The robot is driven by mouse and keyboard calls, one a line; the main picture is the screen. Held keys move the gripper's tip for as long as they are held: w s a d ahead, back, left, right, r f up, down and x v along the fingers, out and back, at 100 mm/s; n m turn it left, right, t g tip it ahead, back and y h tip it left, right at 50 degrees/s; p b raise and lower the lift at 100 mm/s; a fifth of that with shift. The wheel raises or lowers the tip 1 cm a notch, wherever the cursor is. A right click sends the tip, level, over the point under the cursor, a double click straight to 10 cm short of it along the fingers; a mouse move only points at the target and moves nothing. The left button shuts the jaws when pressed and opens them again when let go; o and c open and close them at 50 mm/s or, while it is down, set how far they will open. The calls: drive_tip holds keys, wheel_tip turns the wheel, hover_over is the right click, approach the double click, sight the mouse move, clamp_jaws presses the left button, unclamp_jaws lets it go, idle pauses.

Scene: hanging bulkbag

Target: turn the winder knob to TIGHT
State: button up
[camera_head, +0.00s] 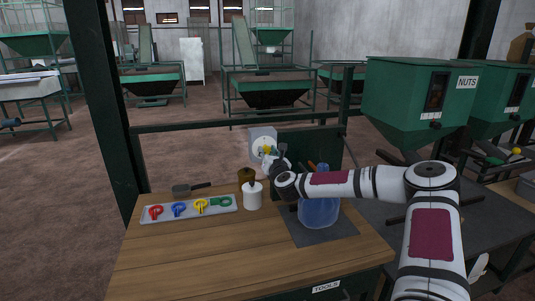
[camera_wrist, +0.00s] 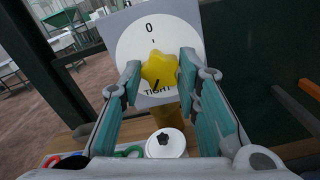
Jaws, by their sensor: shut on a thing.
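The yellow star-shaped winder knob (camera_wrist: 158,68) sits at the middle of a white round dial (camera_wrist: 131,48) on a grey plate. The dial reads 0 at the top and TIGHT at the bottom. A dark line at the knob's lower edge points down, close to the word TIGHT. In the wrist view my gripper (camera_wrist: 160,66) has one finger on each side of the knob and is shut on it. In the head view the knob (camera_head: 267,150) shows small beside my gripper (camera_head: 274,160), which hides part of the dial (camera_head: 260,144).
A white lidded container (camera_head: 252,197) stands on the wooden bench (camera_head: 190,260) below the dial, near a brown jar (camera_head: 246,175). A tray (camera_head: 190,217) holds several coloured pieces. A blue translucent jug (camera_head: 318,212) stands under my forearm on a dark mat (camera_head: 305,237).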

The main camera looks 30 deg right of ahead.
drive_tip(key=shift+f, duration=0.15)
drive_tip(key=o, duration=1.2)
drive_tip(key=shift+c, duration=0.2)
drive_tip(key=shift+s, duration=0.1)
drive_tip(key=v, duration=1.2)
drive_tip(key=shift+a, duration=0.1)
